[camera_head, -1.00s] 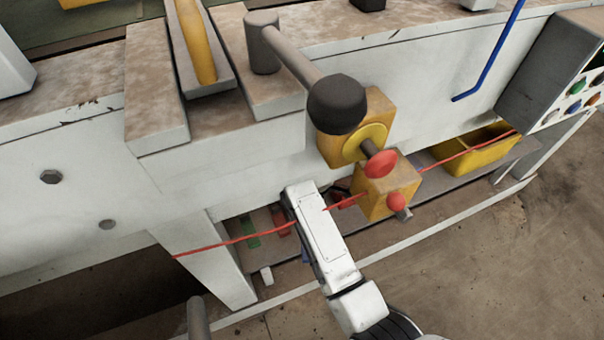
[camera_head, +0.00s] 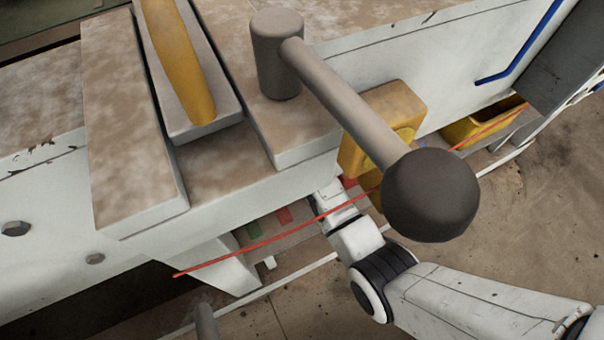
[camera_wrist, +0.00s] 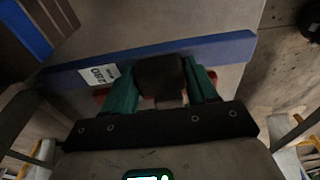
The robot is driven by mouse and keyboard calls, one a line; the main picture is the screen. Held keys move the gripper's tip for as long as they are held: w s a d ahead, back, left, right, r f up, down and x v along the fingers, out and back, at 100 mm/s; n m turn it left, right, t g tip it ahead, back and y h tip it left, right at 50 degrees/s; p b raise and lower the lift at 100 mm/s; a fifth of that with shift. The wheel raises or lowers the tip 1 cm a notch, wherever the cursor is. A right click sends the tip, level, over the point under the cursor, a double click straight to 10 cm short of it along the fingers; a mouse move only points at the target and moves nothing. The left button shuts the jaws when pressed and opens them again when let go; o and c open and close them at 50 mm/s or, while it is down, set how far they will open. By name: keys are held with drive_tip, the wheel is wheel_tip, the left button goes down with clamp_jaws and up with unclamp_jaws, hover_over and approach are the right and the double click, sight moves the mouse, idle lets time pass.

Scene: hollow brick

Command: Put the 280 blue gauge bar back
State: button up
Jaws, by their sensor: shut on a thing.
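The blue gauge bar (camera_wrist: 225,49) lies across the wrist view, with a white label (camera_wrist: 98,75) that reads 280 upside down. My gripper (camera_wrist: 161,78), with teal fingers, is shut on the bar near its middle. A dark block between the fingers covers part of the bar. In the head view my forearm reaches down beside the bench, and my gripper and the bar are hidden beneath it. A green patch (camera_head: 252,231) and a red patch (camera_head: 284,215) show on the low shelf under the bench.
A lever with a dark round knob (camera_head: 430,196) juts out over my arm. A red cord (camera_head: 265,241) runs along the bench's front. A yellow bin (camera_head: 478,124) sits on the shelf at right. A blue strip (camera_wrist: 27,28) beside brown slats shows at upper left in the wrist view.

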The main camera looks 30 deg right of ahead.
drive_tip(key=shift+f+b, duration=0.5)
drive_tip(key=shift+f, duration=1.15)
drive_tip(key=shift+f, duration=0.1)
drive_tip(key=o, duration=1.3)
drive_tip(key=shift+o, duration=0.2)
wheel_tip(320, 180, up, 12)
drive_tip(key=d+p, duration=0.1)
drive_tip(key=p, duration=0.3)
drive_tip(key=shift+d, duration=0.2)
